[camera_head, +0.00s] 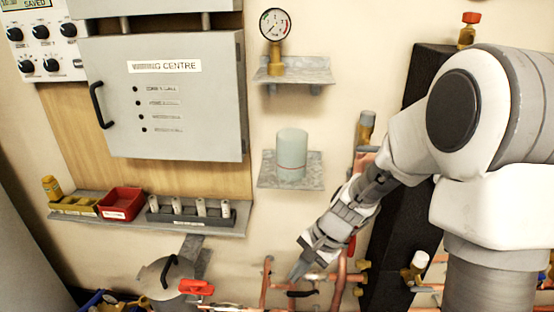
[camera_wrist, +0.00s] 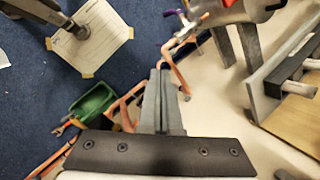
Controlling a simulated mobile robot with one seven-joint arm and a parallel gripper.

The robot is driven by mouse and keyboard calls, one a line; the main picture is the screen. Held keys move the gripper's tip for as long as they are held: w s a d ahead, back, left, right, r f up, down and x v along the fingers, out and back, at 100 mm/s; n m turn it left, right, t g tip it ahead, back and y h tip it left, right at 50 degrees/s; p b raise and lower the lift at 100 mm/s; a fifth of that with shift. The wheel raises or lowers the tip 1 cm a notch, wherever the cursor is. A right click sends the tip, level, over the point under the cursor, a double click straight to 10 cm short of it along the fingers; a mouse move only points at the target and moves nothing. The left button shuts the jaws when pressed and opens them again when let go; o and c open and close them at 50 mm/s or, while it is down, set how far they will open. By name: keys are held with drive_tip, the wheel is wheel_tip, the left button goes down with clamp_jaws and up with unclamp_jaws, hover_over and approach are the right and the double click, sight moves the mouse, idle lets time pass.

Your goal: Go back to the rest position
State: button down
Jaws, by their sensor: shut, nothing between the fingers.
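My gripper (camera_head: 298,268) is at the lower middle of the head view, in front of the copper pipes (camera_head: 341,272). My arm reaches to it from the right. In the wrist view my gripper (camera_wrist: 161,72) shows its two fingers pressed together, with nothing between them. The copper pipes (camera_wrist: 127,110) show behind and beside the fingers there. I cannot tell whether the fingertips touch a pipe.
A red-handled valve (camera_head: 196,287) and a round grey lid (camera_head: 166,275) are left of my gripper. Wall shelves hold a pale cylinder (camera_head: 292,154) and a gauge (camera_head: 275,25). A grey cabinet (camera_head: 170,95) hangs at left. A green bin (camera_wrist: 92,106) is on the blue floor.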

drive_tip(key=s+d+r+n+t+h, duration=0.25)
drive_tip(key=s+d+r+n, duration=0.2)
drive_tip(key=s+r, duration=0.45)
drive_tip(key=s+d+r+n+t+h, duration=0.25)
drive_tip(key=s+d+r+n, duration=0.35)
drive_tip(key=r, duration=0.5)
wheel_tip(320, 180, up, 20)
drive_tip(key=s+a+m+p, duration=0.1)
drive_tip(key=m+p, duration=0.1)
drive_tip(key=p, duration=1.7)
drive_tip(key=shift+f+p, duration=0.2)
drive_tip(key=shift+p, duration=0.1)
drive_tip(key=shift+a, duration=0.25)
